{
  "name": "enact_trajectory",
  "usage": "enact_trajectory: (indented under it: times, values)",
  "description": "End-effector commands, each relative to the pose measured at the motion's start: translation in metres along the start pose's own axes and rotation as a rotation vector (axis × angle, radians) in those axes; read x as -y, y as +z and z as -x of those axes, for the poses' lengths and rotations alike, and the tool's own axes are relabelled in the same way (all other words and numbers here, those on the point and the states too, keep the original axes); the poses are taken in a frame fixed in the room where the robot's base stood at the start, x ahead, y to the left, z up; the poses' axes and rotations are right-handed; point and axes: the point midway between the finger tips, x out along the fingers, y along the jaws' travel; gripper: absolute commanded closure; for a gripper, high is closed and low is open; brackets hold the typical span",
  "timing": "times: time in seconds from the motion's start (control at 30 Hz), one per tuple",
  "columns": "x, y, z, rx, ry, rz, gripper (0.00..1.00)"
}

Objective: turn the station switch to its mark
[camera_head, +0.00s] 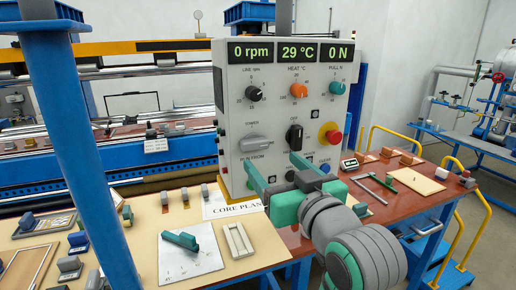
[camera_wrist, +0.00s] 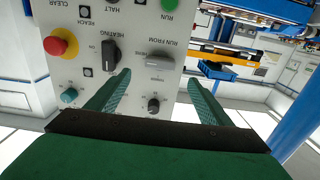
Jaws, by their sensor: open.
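I cannot read which label or mark belongs to the station switch. My gripper (camera_head: 279,172) is open and empty, below the switches in the head view. In the wrist view the fingers (camera_wrist: 160,80) point at the panel, with the grey switch between and beyond them, apart from it.
A red stop button (camera_head: 331,136) sits right of the switches. Black, orange (camera_head: 298,90) and teal knobs run above them, under the displays. A core plan sheet (camera_head: 232,205), a white plate with a green handle (camera_head: 181,240) and small parts lie on the bench. A blue post (camera_head: 75,140) stands at left.

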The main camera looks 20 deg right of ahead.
Motion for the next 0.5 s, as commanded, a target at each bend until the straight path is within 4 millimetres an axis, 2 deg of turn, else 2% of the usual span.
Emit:
enact_trajectory:
  times: [0.5]
  values:
    - [0.001,0.001,-0.083,0.002,-0.002,-0.001,0.27]
